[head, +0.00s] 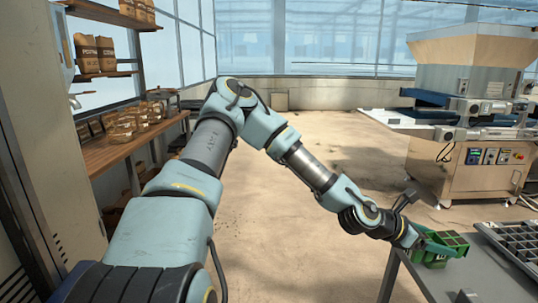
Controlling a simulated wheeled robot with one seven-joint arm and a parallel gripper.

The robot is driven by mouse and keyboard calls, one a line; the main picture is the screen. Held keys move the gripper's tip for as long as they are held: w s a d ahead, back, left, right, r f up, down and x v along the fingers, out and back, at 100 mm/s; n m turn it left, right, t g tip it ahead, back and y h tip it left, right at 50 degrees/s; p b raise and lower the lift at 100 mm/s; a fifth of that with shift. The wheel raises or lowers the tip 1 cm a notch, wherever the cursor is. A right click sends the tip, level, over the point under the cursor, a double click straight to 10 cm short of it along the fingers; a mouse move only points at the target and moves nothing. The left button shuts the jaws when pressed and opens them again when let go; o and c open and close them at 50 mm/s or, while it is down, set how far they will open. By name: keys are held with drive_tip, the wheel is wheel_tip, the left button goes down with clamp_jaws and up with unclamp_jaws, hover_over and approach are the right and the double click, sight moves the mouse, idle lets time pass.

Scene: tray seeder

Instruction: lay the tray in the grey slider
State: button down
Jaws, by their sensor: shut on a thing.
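My gripper (424,243) is at the lower right, over the left end of a grey table. The fingertips are small and partly hidden by the green parts, so the exact grip is hard to see. The tray is at the table's left edge; I cannot tell whether it touches the top. I cannot pick out the grey slider with certainty; a light grey flat bed (385,121) juts from the left of the seeder machine.
A dark celled tray (515,240) lies on the grey table (482,282) at the right edge. The seeder machine (462,168) stands at the back right. A wooden shelf (112,152) with paper bags is at the left. The floor between is clear.

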drive_tip(key=w+a+f+n+t+y, duration=0.2)
drive_tip(key=w+a+f+n+t, duration=0.3)
drive_tip(key=w+a, duration=0.5)
drive_tip(key=w+a+f+n+t+y, duration=0.2)
drive_tip(key=w+a+f+n+t, duration=0.35)
drive_tip(key=a, duration=0.55)
drive_tip(key=w+a+n+t+y, duration=0.1)
drive_tip(key=w+a+n+y, duration=0.1)
drive_tip(key=a, duration=0.8)
drive_tip(key=w+a+n+t+y, duration=0.1)
drive_tip(key=w+a+n+y, duration=0.1)
drive_tip(key=a, duration=0.9)
drive_tip(key=w+a+n+t+y, duration=0.1)
drive_tip(key=w+a+n+y, duration=0.2)
drive_tip(key=a, duration=0.8)
drive_tip(key=shift+f+y, duration=0.45)
drive_tip(key=shift+y, duration=0.75)
drive_tip(key=shift+d+n, duration=0.1)
drive_tip(key=shift+n, duration=0.15)
